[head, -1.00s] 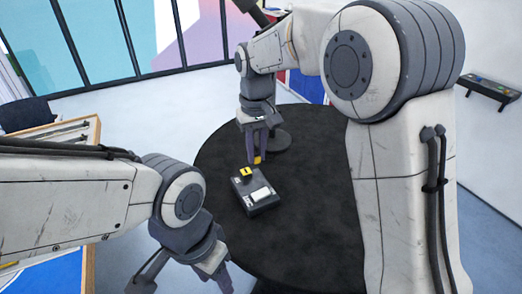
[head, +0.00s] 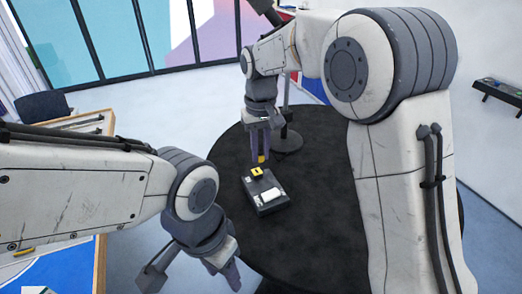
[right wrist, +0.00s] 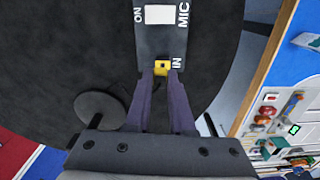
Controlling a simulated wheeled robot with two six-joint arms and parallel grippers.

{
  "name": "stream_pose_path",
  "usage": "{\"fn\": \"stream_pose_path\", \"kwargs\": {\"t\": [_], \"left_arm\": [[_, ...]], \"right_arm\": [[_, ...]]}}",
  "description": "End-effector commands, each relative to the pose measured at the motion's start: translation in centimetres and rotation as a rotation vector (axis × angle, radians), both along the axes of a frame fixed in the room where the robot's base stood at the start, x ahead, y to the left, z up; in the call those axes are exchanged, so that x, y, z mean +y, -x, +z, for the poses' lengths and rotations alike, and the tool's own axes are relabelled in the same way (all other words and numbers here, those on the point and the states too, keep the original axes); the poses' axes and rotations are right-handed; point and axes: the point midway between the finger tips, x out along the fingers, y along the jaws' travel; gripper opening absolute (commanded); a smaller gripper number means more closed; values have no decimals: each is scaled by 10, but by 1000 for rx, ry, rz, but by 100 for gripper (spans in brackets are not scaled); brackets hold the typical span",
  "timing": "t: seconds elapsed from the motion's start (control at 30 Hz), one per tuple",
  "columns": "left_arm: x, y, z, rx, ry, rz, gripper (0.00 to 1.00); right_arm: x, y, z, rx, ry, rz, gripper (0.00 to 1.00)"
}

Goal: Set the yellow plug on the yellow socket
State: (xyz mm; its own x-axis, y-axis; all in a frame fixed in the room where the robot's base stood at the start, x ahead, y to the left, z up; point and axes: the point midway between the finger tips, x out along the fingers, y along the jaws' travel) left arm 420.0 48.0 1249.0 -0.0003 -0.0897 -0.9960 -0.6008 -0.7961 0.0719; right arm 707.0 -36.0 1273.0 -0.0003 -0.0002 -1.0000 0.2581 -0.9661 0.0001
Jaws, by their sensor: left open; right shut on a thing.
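The yellow plug (head: 262,158) is held between the fingertips of my right gripper (head: 260,150), which points down at the far end of the dark box. The yellow socket (head: 256,171) is on the far end of that box, just below and slightly left of the plug in the head view. I cannot tell whether they touch. In the right wrist view, yellow with a dark spot (right wrist: 162,68) shows between the fingertips beside the "IN" label; plug and socket are hard to separate there. My left gripper (head: 232,274) is open and empty, low over the table's near-left edge.
The dark box (head: 268,207) has a white panel (head: 272,195) and stands on a round black table (head: 318,210). A dark round stand base (right wrist: 102,110) is beside the right gripper. The table right of the box is clear.

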Motion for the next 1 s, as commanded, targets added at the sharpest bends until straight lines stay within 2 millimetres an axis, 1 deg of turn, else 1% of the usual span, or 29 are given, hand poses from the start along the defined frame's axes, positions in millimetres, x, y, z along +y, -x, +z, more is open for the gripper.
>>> {"fn": "stream_pose_path", "kwargs": {"t": [0.27, 0.6, 1.0], "left_arm": [[0, 0, 3, 0, 0, 0, 50], [0, 0, 8, 0, 0, 0, 50], [0, 0, 7, 0, 0, 0, 50]], "right_arm": [[3, -3, -1, -1, 0, 0, 0], [9, -12, -8, 0, 0, 1, 0], [9, -12, -9, -1, 0, 0, 0]]}}
